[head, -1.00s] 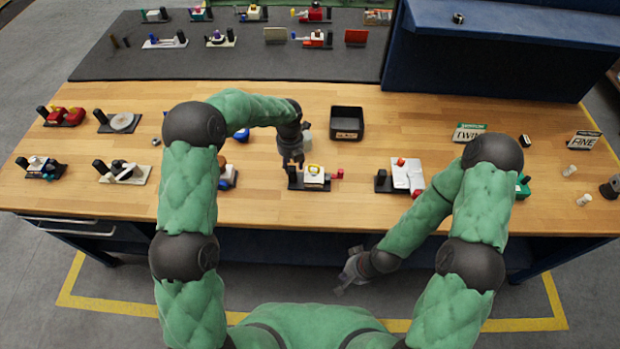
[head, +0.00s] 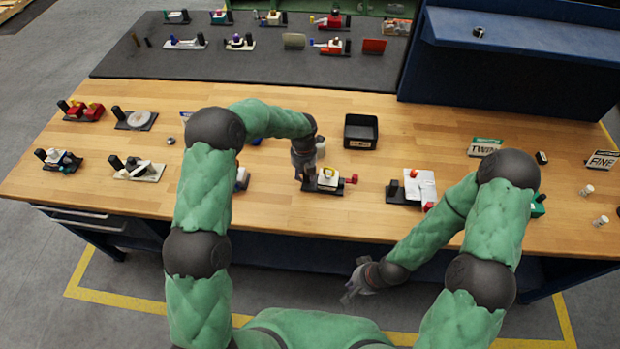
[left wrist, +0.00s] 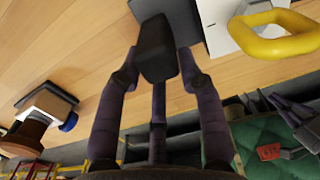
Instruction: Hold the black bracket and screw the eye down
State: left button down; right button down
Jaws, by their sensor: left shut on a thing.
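The black bracket (left wrist: 157,48) is an upright dark block at one end of a small base plate. The yellow eye (left wrist: 278,34) is a ring on a white block (left wrist: 215,12) beside the bracket. In the head view the eye (head: 327,169) shows just right of my left gripper (head: 306,178), which mostly hides the bracket. My right gripper (head: 350,288) is empty, with fingers apart, below the table's front edge.
A red part (head: 350,180) sticks out right of the eye's block. A black tray (head: 361,132) stands behind. A white-topped fixture (head: 420,187) is to the right, and several other fixtures are to the left. Bare wood lies between them.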

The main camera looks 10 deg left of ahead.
pick_arm(q)
notch_tip(320, 180, up, 8)
jog(key=shift+n, duration=0.3)
jog(key=f, duration=0.2)
jog(key=s+f, duration=0.1)
jog(key=f, duration=0.2)
jog(key=shift+s+a+f, duration=0.35)
jog(key=shift+s, duration=0.05)
jog(key=shift+f, duration=1.1)
jog(key=shift+f, duration=0.45)
